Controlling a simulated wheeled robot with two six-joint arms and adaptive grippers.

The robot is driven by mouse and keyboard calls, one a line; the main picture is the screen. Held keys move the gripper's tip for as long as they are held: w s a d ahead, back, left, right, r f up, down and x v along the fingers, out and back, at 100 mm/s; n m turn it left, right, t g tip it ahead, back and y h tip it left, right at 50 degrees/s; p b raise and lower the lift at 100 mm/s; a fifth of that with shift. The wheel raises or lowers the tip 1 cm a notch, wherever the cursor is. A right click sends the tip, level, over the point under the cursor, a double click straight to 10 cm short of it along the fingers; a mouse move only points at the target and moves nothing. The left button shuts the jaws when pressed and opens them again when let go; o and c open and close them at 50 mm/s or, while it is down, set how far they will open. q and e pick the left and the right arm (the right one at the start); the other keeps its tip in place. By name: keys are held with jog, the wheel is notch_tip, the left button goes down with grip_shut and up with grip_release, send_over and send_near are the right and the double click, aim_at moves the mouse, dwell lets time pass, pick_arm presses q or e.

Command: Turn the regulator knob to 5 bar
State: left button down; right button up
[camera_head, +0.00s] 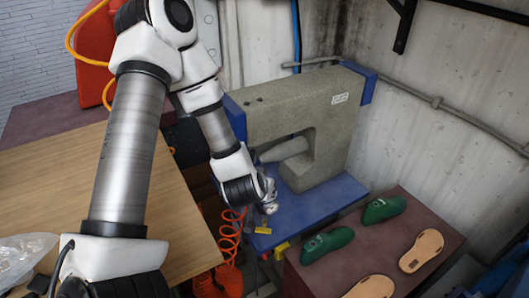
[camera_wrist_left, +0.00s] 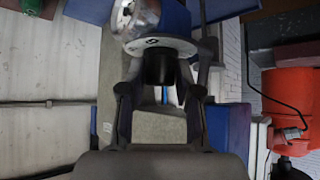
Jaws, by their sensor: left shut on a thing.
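The black regulator knob (camera_wrist_left: 159,68) is between the fingers of my left gripper (camera_wrist_left: 160,92) in the left wrist view. The gripper is shut on it. A pale disc (camera_wrist_left: 178,43) with a small dark mark sits right above the knob, beside a shiny rounded silver part (camera_wrist_left: 135,14). No pressure reading is legible. In the head view my left gripper (camera_head: 268,198) is low at the front left of the grey machine, and it hides most of the regulator. My right gripper is not in view.
The grey machine (camera_head: 334,125) stands on a blue base (camera_head: 325,208). A coiled orange hose (camera_head: 229,240) hangs beside the wooden table (camera_head: 188,215). A brown table (camera_head: 375,245) at right bears green shoe forms (camera_head: 327,244) and tan soles (camera_head: 421,250). A red tank (camera_wrist_left: 291,97) shows at right in the wrist view.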

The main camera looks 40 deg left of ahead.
pick_arm(q)
jog(key=shift+m+t+h, duration=0.5)
jog(key=shift+m+h, duration=1.1)
jog(key=shift+m, duration=0.6)
jog(key=c, duration=1.1)
grip_release()
jog(key=shift+o, duration=1.4)
jog(key=shift+f, duration=0.1)
jog(key=shift+w, duration=0.1)
